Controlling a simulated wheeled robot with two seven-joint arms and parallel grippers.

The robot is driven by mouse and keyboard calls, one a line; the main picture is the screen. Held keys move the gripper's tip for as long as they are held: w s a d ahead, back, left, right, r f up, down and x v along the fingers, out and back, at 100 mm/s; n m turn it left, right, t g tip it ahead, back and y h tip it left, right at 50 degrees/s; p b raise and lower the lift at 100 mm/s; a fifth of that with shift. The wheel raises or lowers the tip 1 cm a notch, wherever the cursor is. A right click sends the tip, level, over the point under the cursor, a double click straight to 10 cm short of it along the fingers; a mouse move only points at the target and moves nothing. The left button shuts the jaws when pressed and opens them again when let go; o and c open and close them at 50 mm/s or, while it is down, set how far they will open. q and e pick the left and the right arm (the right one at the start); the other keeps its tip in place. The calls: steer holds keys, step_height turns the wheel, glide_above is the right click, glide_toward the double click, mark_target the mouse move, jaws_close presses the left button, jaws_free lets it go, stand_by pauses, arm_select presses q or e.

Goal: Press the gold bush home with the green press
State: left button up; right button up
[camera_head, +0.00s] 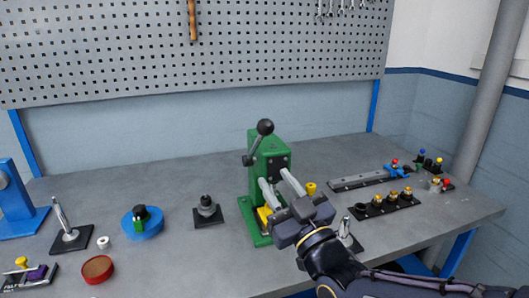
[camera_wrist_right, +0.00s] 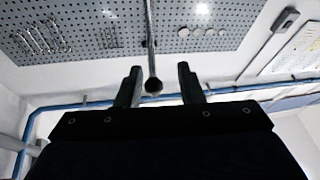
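The green press (camera_head: 270,160) stands on the bench at the centre, its lever with a black ball knob (camera_head: 265,127) raised above it. A yellow part (camera_head: 264,215) shows low in the press, partly behind my right gripper. I cannot tell if it is the gold bush. My right gripper (camera_head: 277,181) is in front of the press with its fingers apart, pointing towards it. My left gripper is out of view.
A gold-topped part (camera_head: 311,188) is right of the press. A black rack (camera_head: 385,205) with several gold-topped parts and a grey rail (camera_head: 362,181) are further right. A black-based grey part (camera_head: 207,210), a blue disc (camera_head: 142,225) and a red round dish (camera_head: 97,269) are left.

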mark_target(256, 147)
steer(key=p+x, duration=0.2)
steer(key=x, duration=0.5)
steer(key=shift+w+d+r+t, duration=0.15)
steer(key=shift+d+r+t, duration=0.1)
steer(key=shift+r+t, duration=0.1)
jaws_close()
stand_by(1.1)
